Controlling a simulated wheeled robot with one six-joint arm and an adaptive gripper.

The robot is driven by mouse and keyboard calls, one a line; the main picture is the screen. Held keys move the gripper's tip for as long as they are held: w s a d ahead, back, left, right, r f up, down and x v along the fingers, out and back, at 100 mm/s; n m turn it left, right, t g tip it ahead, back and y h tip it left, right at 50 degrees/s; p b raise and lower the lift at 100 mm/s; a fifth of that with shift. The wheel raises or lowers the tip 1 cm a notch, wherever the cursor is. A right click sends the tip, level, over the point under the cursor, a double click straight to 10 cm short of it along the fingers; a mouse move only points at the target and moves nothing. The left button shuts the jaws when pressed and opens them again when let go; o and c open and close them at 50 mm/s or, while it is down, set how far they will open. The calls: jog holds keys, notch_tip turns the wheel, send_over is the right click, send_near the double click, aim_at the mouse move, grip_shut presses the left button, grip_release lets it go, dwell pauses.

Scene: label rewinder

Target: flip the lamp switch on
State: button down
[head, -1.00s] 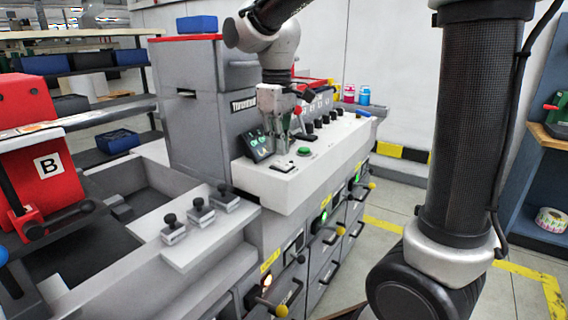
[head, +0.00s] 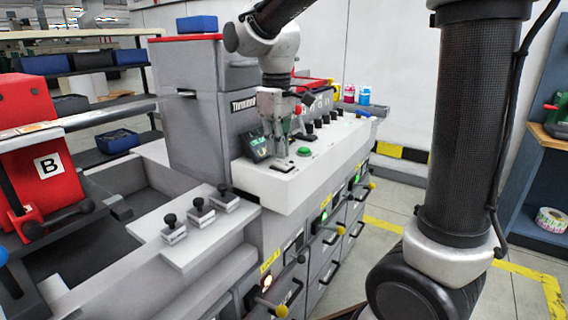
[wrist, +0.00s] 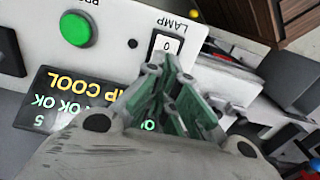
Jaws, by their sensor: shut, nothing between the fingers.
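The lamp switch (wrist: 167,45) is a white rocker in a dark frame, marked "0", with the upside-down word LAMP beside it in the wrist view. My gripper (wrist: 170,66) is shut and empty, its green-padded fingers pointing at the switch. The fingertips cover the switch's near edge; I cannot tell if they touch it. In the head view my gripper (head: 281,158) points down just above the white control panel (head: 300,186), close over the switch's place.
A green button (wrist: 76,29) and a dark display (wrist: 62,103) with lit text lie beside the switch. Black knobs (head: 318,126) line the panel further back. Red and grey machine parts (head: 40,130) stand at left.

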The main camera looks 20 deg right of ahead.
aim_at(277, 160)
jog(key=shift+f, duration=0.9)
dwell(0.3)
jog(key=shift+r, duration=3.55)
